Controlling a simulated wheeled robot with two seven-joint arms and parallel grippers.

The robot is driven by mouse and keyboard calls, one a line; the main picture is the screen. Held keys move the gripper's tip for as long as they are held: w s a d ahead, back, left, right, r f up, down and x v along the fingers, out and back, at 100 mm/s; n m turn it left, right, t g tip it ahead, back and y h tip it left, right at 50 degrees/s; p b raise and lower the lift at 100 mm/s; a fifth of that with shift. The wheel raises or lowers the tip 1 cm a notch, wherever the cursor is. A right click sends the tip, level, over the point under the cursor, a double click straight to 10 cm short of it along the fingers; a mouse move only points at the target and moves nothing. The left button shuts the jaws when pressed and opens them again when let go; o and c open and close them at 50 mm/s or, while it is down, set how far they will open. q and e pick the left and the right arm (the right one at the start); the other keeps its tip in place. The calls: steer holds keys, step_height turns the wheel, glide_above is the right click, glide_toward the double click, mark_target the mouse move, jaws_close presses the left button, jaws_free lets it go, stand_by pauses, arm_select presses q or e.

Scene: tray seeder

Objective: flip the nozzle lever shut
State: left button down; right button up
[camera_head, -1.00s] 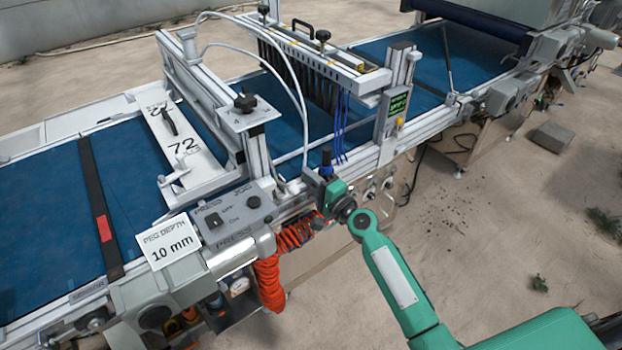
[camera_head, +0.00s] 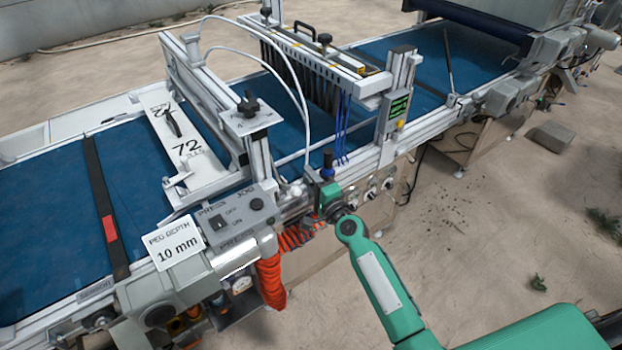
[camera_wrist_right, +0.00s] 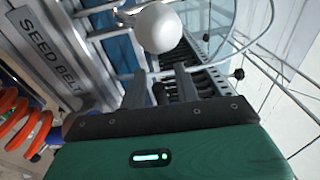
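A white ball knob (camera_wrist_right: 158,28) shows large at the top of the right wrist view, just beyond my fingers. I take it for the end of the nozzle lever; the rest of the lever is not clear. In the head view a small white knob (camera_head: 295,191) sits at the machine's front rail, left of my right gripper (camera_head: 314,188). In the wrist view the two grey fingers of my right gripper (camera_wrist_right: 161,86) stand apart with a gap between them. The knob appears past the tips, not between them; I cannot tell whether they touch. My left gripper is not in view.
A dark blue-topped cylinder (camera_head: 328,164) stands close behind my right gripper. An orange coiled hose (camera_head: 270,281) hangs below and left. The switch box (camera_head: 232,215) is to the left, and a post with a green display (camera_head: 398,107) is to the right. The floor at right is mostly clear.

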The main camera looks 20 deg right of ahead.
steer(key=shift+s, duration=0.15)
